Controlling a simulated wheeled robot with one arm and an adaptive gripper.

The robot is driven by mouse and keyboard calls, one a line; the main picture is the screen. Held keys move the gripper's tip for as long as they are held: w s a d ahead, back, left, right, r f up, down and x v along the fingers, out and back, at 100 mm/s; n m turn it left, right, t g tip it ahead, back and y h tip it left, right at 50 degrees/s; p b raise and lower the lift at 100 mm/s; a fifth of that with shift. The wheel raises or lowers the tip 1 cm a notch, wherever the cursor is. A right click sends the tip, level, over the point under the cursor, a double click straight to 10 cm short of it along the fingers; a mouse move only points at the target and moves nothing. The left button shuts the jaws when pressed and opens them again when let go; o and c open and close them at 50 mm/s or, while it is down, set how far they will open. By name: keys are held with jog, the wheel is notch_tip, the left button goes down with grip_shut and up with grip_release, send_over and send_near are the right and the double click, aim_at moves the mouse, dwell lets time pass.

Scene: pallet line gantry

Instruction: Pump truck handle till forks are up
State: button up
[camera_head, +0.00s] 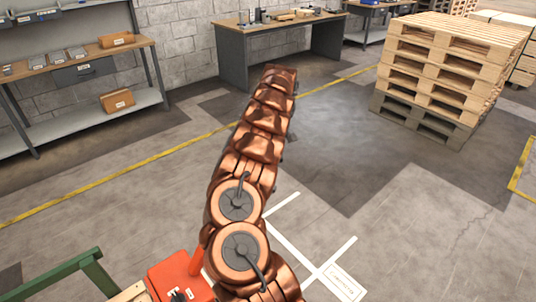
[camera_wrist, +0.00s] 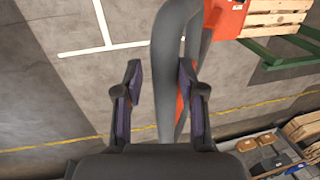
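The pump truck's orange-red body (camera_head: 181,277) stands at the bottom of the head view, with a short piece of its red shaft (camera_head: 196,260) beside my copper arm. In the wrist view the orange body (camera_wrist: 226,16) is at the top right. The grey truck handle (camera_wrist: 170,75) runs down the middle, with an orange part partly behind it. My gripper (camera_wrist: 160,78) is open, with one finger on each side of the handle. A gap shows on the left; the right finger looks close to the handle, contact unclear. The head view hides my gripper. The forks cannot be made out.
A green frame (camera_head: 75,272) and light wood lie near the truck. A pallet stack (camera_head: 452,65) stands at the right. A workbench (camera_head: 280,27) and shelving (camera_head: 75,110) line the wall. Open floor (camera_head: 335,135) lies between, with yellow and white markings.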

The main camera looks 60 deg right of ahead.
jog(key=shift+o, duration=1.2)
notch_tip(320, 180, up, 11)
jog(key=d, duration=0.2)
jog(key=shift+s+d+r, duration=0.15)
jog(key=shift+s, duration=0.05)
jog(key=shift+r, duration=0.25)
dwell(0.9)
